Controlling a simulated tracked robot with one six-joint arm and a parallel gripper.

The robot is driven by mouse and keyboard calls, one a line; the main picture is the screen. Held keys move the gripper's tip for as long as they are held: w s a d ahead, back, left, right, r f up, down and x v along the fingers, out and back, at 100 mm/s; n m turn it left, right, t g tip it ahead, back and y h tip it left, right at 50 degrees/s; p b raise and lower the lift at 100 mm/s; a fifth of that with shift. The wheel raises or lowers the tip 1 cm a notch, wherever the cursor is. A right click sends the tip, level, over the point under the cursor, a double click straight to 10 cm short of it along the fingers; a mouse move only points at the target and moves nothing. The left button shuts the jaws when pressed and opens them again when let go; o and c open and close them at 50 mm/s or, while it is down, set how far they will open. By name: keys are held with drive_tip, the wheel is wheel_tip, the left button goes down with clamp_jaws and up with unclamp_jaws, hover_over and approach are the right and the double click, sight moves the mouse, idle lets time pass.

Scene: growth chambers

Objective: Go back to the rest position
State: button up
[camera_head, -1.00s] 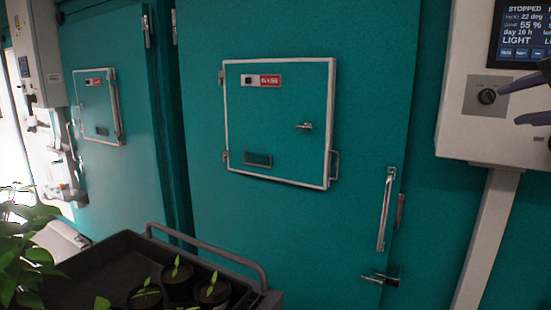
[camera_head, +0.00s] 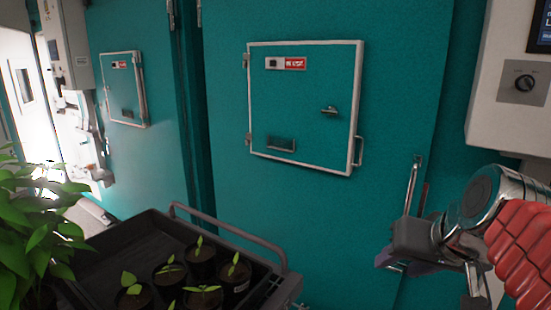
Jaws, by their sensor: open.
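My gripper (camera_head: 405,264) is at the right of the head view, in front of the lower right part of the large teal chamber door (camera_head: 400,110). It is a dark grey body with purple-grey fingers, seen partly from behind. The fingers are open, and nothing shows between them. My silver wrist and red ribbed sleeve run off the right edge. The gripper covers part of the door's long handle (camera_head: 413,185); whether it touches the door cannot be told.
A small white-framed hatch (camera_head: 305,105) on the door is shut. A dark trolley tray (camera_head: 105,262) with several potted seedlings stands at lower left, beside a leafy plant (camera_head: 35,235). A white control box (camera_head: 490,115) is at upper right. A second chamber door stands further left.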

drive_tip(key=s+a+f+n+g, duration=0.2)
drive_tip(key=s+a+f, duration=0.5)
drive_tip(key=f, duration=0.5)
drive_tip(key=s+n, duration=0.1)
drive_tip(key=s, duration=0.1)
drive_tip(key=shift+s+f+h, duration=0.3)
drive_tip(key=shift+s+f, duration=0.05)
drive_tip(key=shift+c, duration=0.2)
drive_tip(key=shift+c, duration=0.9)
drive_tip(key=shift+d, duration=0.15)
